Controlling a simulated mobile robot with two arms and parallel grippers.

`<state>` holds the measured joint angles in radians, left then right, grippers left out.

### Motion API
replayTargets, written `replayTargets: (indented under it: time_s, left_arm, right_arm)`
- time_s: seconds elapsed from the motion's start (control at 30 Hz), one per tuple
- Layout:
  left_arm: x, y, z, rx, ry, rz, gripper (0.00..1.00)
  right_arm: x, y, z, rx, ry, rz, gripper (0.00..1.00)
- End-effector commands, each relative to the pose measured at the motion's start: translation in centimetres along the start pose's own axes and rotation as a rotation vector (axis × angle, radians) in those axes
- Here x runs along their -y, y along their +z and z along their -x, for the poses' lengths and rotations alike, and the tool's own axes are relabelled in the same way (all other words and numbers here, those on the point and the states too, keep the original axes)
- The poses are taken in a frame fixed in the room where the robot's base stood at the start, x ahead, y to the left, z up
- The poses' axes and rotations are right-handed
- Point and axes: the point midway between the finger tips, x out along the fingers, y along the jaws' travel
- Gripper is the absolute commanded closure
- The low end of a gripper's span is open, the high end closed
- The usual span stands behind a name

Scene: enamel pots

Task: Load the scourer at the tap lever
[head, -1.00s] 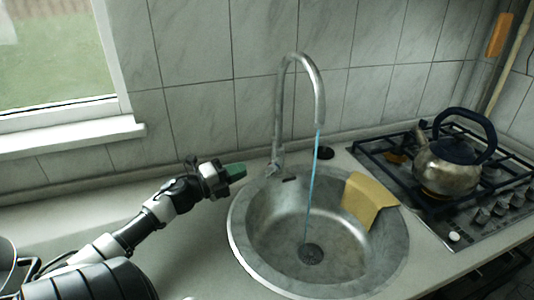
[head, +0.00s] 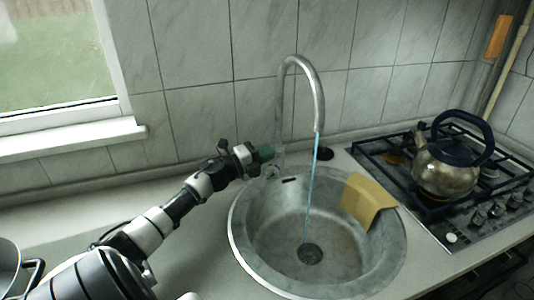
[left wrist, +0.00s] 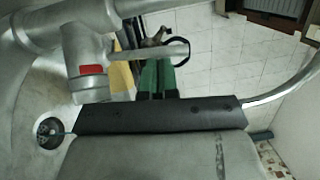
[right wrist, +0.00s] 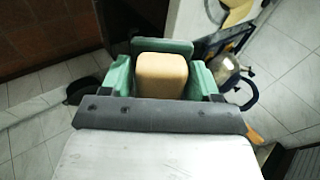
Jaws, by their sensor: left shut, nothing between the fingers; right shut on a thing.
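The metal tap (head: 319,100) stands behind the round sink (head: 240,245), and a thin blue stream of water (head: 312,185) falls from its spout towards the drain. The tap lever (left wrist: 150,54) sticks out from the tap body (left wrist: 88,70), which bears a red mark. My left gripper (head: 266,153) is shut and empty beside the tap base; its green fingers (left wrist: 156,78) show close to the lever, and I cannot tell whether they touch it. My right gripper (right wrist: 162,68) is shut on a tan, rounded block, the scourer (right wrist: 161,76). The right gripper is out of the head view.
A yellow cloth (head: 366,200) hangs over the sink's right rim. A kettle (head: 446,168) stands on the gas hob (head: 395,180) at the right. A pot (head: 10,265) is at the lower left.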

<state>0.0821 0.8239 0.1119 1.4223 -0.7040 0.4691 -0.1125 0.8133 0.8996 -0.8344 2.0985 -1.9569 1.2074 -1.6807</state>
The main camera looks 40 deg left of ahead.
Motion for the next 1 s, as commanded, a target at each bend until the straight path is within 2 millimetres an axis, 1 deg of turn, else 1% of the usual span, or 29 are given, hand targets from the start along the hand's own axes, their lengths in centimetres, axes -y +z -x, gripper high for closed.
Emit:
replayTargets:
  time_s: [0.23,0.33,0.43,0.53,1.0]
  left_arm:
    - [0.1,0.0,0.0,0.000,0.001,0.001,1.00]
    - [0.6,0.4,-0.5,-0.001,0.017,0.016,1.00]
    - [0.7,1.0,-1.0,-0.001,0.047,0.042,1.00]
    - [0.3,1.4,-1.4,0.001,0.052,0.051,1.00]
    - [0.6,1.6,-1.5,0.005,0.047,0.049,1.00]
  right_arm:
    - [0.1,0.0,0.1,0.000,-0.001,0.000,0.58]
    - [0.6,-0.1,0.8,-0.001,-0.001,0.000,0.58]
    - [1.1,-0.2,1.4,0.000,0.000,0.000,0.58]
    - [0.8,-0.1,1.0,0.000,0.000,0.000,0.58]
    - [0.8,-0.1,1.1,0.000,0.000,0.000,0.58]
